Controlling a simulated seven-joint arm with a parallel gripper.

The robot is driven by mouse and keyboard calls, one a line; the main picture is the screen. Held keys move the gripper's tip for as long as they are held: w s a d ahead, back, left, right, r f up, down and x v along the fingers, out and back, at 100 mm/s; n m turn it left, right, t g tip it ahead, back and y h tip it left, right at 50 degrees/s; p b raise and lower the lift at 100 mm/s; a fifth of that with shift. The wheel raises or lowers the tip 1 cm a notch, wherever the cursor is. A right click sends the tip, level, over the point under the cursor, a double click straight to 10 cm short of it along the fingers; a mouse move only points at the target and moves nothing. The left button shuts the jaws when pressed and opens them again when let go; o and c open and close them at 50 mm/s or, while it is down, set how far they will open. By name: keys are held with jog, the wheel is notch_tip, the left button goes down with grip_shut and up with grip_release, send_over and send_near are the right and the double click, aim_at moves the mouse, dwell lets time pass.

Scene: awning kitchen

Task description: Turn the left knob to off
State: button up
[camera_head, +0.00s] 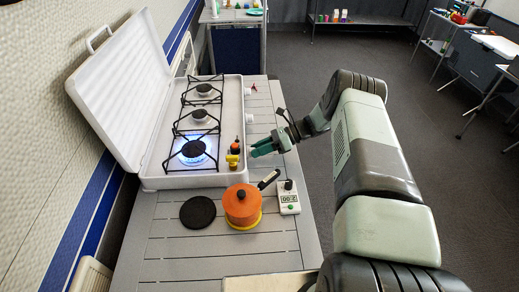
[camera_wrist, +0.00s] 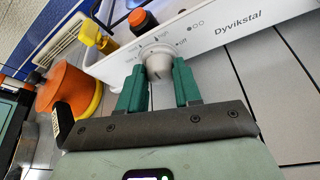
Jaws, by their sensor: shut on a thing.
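A white camping stove (camera_head: 200,181) stands with its lid raised. The burner nearest the camera burns with a blue flame (camera_head: 193,150); no flame shows on the other two. My gripper (camera_head: 255,148) is at the stove's front face, by that burner. In the wrist view the white left knob (camera_wrist: 158,63) sits between the green fingertips of my gripper (camera_wrist: 158,84), which are shut on it. Marks including "high" and "off" are printed around the knob, with "off" on its right. I cannot tell its exact setting. In the head view my gripper hides this knob.
Two other white knobs (camera_head: 249,118) are farther along the front. An orange pot (camera_head: 242,208), black disc (camera_head: 198,212) and white timer (camera_head: 289,200) lie nearby on the slatted table (camera_head: 175,250).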

jog(key=m+g, duration=0.1)
jog(key=m, duration=0.1)
jog(key=m+g, duration=0.1)
jog(key=m, duration=0.1)
jog(key=shift+w+f+g+y, duration=0.2)
jog(key=shift+w+g+y, duration=0.1)
jog(key=shift+y, duration=0.1)
jog(key=shift+m, duration=0.3)
jog(key=o, duration=1)
jog(key=shift+o, duration=0.2)
jog(key=shift+r, duration=0.1)
notch_tip(320, 180, up, 10)
